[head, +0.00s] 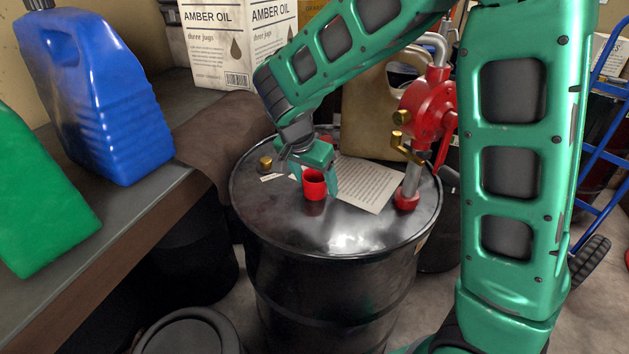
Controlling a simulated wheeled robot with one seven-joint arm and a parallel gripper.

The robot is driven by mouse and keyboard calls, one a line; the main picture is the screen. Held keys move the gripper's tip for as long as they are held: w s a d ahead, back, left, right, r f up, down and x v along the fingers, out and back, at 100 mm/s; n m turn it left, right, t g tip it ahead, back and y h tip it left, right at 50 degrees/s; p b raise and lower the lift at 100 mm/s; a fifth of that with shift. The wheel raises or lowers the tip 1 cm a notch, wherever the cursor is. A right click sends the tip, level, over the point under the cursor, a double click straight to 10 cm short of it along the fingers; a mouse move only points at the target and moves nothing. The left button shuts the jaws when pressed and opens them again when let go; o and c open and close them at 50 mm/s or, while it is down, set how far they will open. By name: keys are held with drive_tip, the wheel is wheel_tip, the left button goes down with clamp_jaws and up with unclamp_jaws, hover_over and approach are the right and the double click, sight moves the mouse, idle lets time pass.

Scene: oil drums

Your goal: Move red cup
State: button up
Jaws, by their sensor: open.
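The red cup (314,187) stands upright on the lid of a black oil drum (345,243), left of the lid's middle. My gripper (317,188) is open, pointing down over the cup. One finger shows on the right side of the cup and part of the other on its left, so the cup sits between them. Whether the fingers touch the cup cannot be told. The cup's back is partly hidden by my gripper.
A printed sheet (368,186) lies right of the cup. A red pump (421,115) rises from the drum's right side. A brass cap (265,163) sits at left. A bench at left holds a blue jug (95,95) and a green jug (38,200). The lid's front is clear.

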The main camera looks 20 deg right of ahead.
drive_tip(key=v, duration=1)
drive_tip(key=shift+a+r, duration=0.15)
drive_tip(key=shift+r, duration=0.15)
